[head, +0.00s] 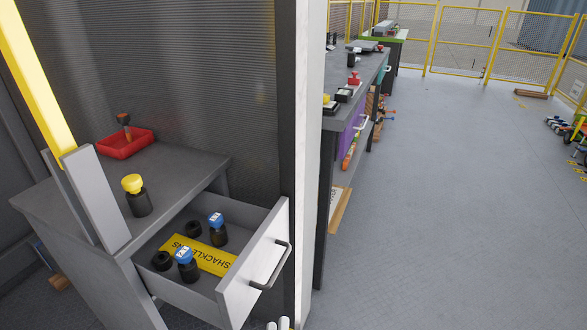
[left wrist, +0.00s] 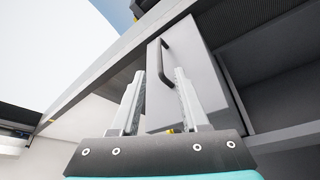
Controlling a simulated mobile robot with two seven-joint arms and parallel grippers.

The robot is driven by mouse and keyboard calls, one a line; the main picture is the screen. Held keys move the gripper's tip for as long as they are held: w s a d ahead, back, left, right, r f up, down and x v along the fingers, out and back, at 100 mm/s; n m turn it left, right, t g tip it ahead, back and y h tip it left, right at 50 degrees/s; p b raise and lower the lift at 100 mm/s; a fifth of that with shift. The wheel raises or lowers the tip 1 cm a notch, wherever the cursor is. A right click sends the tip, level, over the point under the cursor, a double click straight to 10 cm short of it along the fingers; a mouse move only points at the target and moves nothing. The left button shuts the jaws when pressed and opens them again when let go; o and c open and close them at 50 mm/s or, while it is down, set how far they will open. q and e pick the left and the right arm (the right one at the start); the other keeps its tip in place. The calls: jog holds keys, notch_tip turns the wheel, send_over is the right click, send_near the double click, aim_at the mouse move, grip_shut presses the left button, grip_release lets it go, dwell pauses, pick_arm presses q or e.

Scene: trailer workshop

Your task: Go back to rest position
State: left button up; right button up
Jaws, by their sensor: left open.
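My left gripper (head: 278,324) shows only as two pale fingertips at the bottom edge of the head view, just below the open drawer (head: 252,265). In the left wrist view my left gripper (left wrist: 159,75) is open with nothing between its fingers. Beyond the fingers is the drawer front (left wrist: 190,80) with its dark handle (left wrist: 165,62); the gripper appears clear of the handle. My right gripper is in neither view.
The open drawer juts from a grey cabinet (head: 185,165). It holds two blue-capped jars, two black round pieces and a yellow SHACKLES label (head: 200,255). A yellow-capped jar (head: 138,197) and red tray (head: 125,145) stand on top. Open floor (head: 450,200) lies right.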

pick_arm(q)
jog(key=s+a+f+m+g+h+p, duration=0.1)
jog(key=s+a+f+m+g+p, duration=0.3)
jog(key=f, duration=0.6)
jog(key=s+a+f+m+g+h+b, duration=0.1)
jog(key=s+f+m+g+h, duration=0.15)
jog(key=f+m+g, duration=0.6)
jog(key=s+a+f+g+y+p, duration=0.1)
jog(key=s+a+f+g+y, duration=0.1)
jog(key=s+a+f, duration=0.4)
jog(key=s+a+f+m+g+y+p, duration=0.1)
jog(key=s+a+f, duration=0.5)
jog(key=s, duration=0.6)
jog(key=a+g+y, duration=0.1)
jog(key=a+g, duration=0.1)
jog(key=shift+f+g, duration=0.35)
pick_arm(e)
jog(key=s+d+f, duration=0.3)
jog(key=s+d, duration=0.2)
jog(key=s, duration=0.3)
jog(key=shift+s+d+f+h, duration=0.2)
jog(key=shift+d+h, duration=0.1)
pick_arm(q)
jog(key=shift+m, duration=0.25)
